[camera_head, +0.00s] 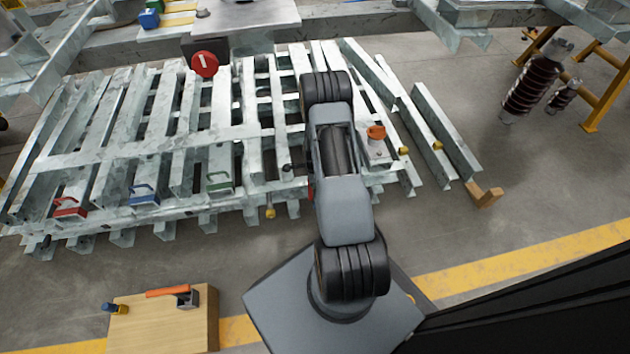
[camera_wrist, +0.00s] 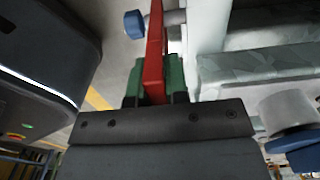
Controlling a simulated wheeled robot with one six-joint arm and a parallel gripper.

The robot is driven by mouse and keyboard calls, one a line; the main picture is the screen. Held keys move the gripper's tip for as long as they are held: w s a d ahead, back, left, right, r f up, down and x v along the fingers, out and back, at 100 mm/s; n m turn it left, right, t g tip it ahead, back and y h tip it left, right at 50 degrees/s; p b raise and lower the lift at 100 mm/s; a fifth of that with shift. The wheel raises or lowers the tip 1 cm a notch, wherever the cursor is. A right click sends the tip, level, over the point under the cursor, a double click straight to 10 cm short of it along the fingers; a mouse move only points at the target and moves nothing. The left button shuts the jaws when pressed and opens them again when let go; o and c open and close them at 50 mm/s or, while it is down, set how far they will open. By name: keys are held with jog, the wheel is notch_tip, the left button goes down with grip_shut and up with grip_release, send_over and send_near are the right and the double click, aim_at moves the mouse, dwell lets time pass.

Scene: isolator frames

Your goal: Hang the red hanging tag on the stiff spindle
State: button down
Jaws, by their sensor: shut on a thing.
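In the wrist view my gripper (camera_wrist: 154,88) has green fingers closed on a flat red piece, the red hanging tag (camera_wrist: 154,55), seen nearly edge-on. A short pale shaft with a blue end cap (camera_wrist: 135,23) stands close to the tag's far end; it may be the stiff spindle. I cannot tell whether the tag is around it, touching it or only beside it. In the head view my arm hides my gripper and most of the tag; a sliver of red (camera_head: 311,192) shows at the arm's left edge. A small dark knob (camera_head: 287,167) sits just left of there.
Galvanized steel frames (camera_head: 150,140) lie beneath my arm. A red disc marked 1 (camera_head: 205,64) and an orange knob (camera_head: 376,132) stand out. A wooden bench (camera_head: 150,330) is at lower left.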

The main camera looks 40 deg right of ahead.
jog(key=shift+f+b, duration=2.6)
jog(key=shift+f, duration=1.8)
jog(key=c, duration=1.1)
grip_release()
jog(key=shift+o, duration=0.2)
notch_tip(320, 180, up, 14)
jog(key=p, duration=0.6)
jog(key=shift+d+f, duration=0.1)
